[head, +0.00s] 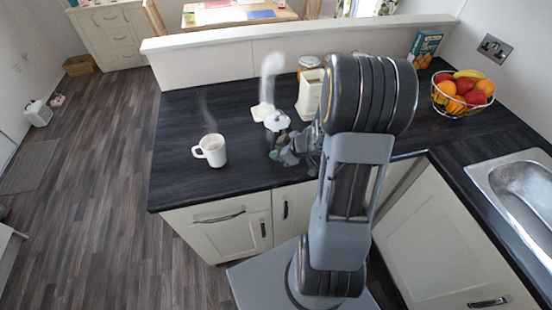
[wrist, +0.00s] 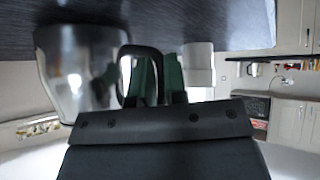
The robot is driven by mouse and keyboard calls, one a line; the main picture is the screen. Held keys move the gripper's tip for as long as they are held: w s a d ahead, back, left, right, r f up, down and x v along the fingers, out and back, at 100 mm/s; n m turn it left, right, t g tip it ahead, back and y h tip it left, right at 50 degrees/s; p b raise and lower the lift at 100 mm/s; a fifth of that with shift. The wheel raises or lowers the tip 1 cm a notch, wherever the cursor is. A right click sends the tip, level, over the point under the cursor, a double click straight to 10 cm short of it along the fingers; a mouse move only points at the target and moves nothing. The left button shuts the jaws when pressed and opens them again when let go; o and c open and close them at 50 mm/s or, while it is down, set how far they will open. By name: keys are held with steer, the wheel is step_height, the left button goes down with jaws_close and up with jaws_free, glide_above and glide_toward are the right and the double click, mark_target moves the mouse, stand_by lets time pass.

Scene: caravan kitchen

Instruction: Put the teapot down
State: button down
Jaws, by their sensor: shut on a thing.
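The teapot (head: 277,122) is shiny metal and stands upright at the middle of the dark counter, partly hidden by my arm and gripper. In the wrist view, which is upside down, the teapot's round metal body (wrist: 78,75) fills the left side. My gripper (head: 287,153) is shut on its dark handle, with the green fingers (wrist: 155,78) on either side of it in the wrist view. I cannot tell whether the teapot's base touches the counter or hangs just above it.
A steaming white mug (head: 211,151) stands left of the teapot. A cream canister (head: 310,95), a jar (head: 308,64) and a small pale item (head: 262,111) are behind. A fruit basket (head: 463,106), box (head: 425,44) and sink (head: 520,190) are right. The counter's left part is mostly clear.

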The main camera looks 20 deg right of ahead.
steer(key=shift+w, duration=0.1)
steer(key=shift+f, duration=0.2)
steer(key=c, duration=1.6)
jaws_free()
steer(key=shift+f, duration=0.15)
steer(key=o, duration=0.5)
steer(key=shift+c, duration=0.2)
